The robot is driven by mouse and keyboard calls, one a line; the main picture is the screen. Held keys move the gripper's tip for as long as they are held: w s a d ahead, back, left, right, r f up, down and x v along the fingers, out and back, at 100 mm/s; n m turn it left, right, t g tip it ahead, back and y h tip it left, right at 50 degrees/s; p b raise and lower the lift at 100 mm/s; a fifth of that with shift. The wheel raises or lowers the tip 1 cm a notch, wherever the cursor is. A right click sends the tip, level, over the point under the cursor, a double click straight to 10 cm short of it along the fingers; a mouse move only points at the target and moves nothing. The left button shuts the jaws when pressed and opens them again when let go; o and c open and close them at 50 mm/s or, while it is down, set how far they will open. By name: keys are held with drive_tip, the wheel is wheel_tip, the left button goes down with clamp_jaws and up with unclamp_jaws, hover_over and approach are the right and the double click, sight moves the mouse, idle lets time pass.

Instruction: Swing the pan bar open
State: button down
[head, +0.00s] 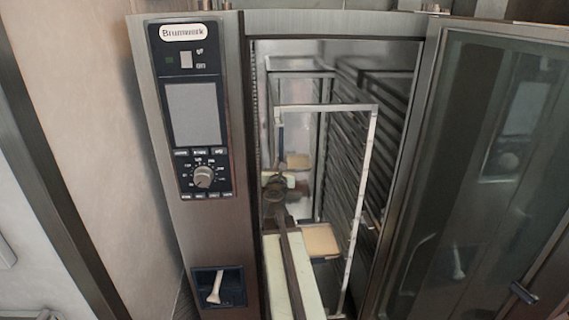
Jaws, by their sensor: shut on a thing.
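The pan bar (361,190) is a thin, pale metal frame standing upright in the oven opening. Its top rail runs across the middle of the opening, and its right upright reaches down towards the bottom of the picture. Its lower end is not clear. My arm reaches up from the bottom of the head view into the opening. My gripper (281,164) is small and partly hidden by my own wrist. It is shut on the pan bar at the left upright, below the top rail.
The oven door (475,170) stands open on the right, with its dark glass showing. The control panel (193,110) is left of the opening. Rack rails (383,140) line the chamber's right wall. A pale wall (85,130) is at far left.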

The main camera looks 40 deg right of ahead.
drive_tip(key=shift+w+a+m+g+h, duration=0.2)
drive_tip(key=shift+m+g+h, duration=0.35)
drive_tip(key=shift+g, duration=0.15)
drive_tip(key=shift+w+a+m+g+h, duration=0.2)
drive_tip(key=shift+m+g+h, duration=0.3)
drive_tip(key=shift+g, duration=0.2)
drive_tip(key=shift+s, duration=0.1)
drive_tip(key=c, duration=1.4)
unclamp_jaws()
drive_tip(key=shift+a, duration=0.1)
